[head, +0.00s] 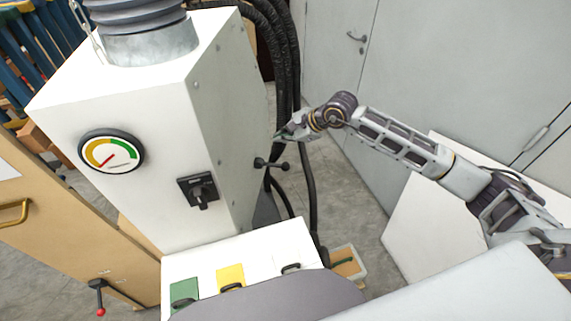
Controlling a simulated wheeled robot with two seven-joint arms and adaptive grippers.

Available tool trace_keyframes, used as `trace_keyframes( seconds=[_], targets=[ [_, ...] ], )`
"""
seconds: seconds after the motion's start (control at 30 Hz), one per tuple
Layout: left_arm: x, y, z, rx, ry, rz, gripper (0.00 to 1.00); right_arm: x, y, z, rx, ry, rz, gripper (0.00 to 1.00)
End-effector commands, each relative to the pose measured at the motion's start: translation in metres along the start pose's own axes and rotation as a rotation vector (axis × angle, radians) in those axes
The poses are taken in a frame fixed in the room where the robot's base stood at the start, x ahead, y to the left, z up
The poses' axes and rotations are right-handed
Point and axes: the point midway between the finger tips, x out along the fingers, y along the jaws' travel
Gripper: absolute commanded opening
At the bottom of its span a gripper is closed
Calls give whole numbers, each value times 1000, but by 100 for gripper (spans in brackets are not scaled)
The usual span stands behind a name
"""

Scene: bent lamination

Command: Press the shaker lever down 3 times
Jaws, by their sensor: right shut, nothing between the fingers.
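A black lever with rounded ends (270,164) sticks out from the right side of the white machine cabinet (225,110). I take it for the shaker lever, though no label shows on it. My right gripper (284,136) comes in from the right and is shut and empty. It is just above the lever, close to the cabinet's right side. My left gripper is not in view.
Black hoses (284,60) hang behind my right gripper. The cabinet front has a round gauge (111,151) and a black rotary switch (198,191). A red-knobbed lever (99,297) is at lower left. A small bin (347,266) stands on the floor below.

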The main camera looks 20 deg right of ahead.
Motion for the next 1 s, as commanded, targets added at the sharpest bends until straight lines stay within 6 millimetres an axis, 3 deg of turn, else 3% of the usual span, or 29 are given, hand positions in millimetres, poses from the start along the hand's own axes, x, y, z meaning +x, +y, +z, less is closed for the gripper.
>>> trace_keyframes(
  seconds=[0.47,1.0],
  targets=[
    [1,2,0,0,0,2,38,2,2,-2,1,0,1,0],
    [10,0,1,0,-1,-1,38,31,23,-23,2,1,2,0]
  ],
)
